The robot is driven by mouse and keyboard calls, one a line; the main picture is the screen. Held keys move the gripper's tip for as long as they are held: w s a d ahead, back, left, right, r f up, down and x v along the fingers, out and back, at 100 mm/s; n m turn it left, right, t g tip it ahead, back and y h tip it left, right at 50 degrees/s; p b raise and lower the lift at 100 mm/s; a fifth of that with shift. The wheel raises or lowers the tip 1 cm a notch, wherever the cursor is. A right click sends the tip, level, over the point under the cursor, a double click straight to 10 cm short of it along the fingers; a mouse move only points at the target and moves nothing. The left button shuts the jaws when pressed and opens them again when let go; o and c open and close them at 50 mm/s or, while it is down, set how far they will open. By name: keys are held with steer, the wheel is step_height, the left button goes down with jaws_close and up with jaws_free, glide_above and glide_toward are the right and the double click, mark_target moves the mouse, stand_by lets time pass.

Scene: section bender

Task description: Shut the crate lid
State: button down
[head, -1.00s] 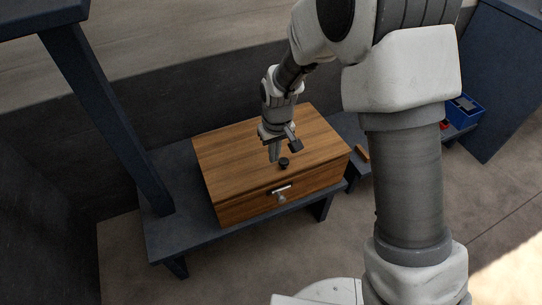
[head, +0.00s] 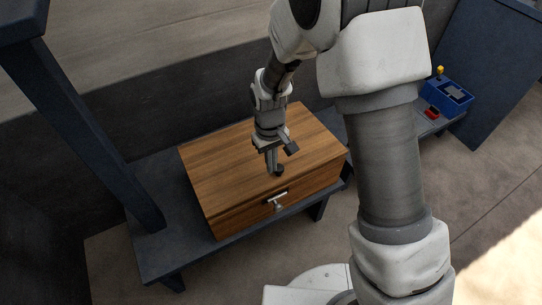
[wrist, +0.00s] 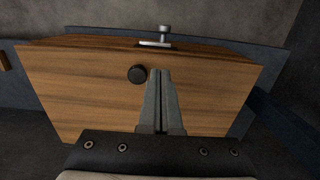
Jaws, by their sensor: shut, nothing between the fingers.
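The wooden crate (head: 225,222) sits on a dark blue-grey bench, and its lid (head: 220,165) lies flat on top, looking closed. A black round knob (head: 279,170) stands on the lid near the front edge; it also shows in the wrist view (wrist: 138,74). A metal latch (head: 277,201) is on the front face, and it shows at the top of the wrist view (wrist: 156,42). My gripper (head: 271,172) is shut and empty, pointing down at the lid right beside the knob. I cannot tell whether the fingertips touch the lid.
The bench (head: 155,255) extends around the crate, with a dark post (head: 85,120) at left. A blue box (head: 447,95) with a yellow-topped stick and a red item (head: 431,113) are at the right. Floor is open in front.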

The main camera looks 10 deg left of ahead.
mark_target(273, 186)
step_height(273, 186, down, 7)
steer(key=shift+s+d+f+b, duration=0.1)
steer(key=shift+s+b, duration=0.05)
steer(key=shift+b, duration=0.9)
step_height(273, 186, down, 2)
steer(key=shift+s+d+f+b, duration=0.1)
steer(key=shift+s+b, duration=0.05)
steer(key=shift+b, duration=0.4)
step_height(273, 186, up, 14)
steer(key=p, duration=0.6)
steer(key=shift+r, duration=0.2)
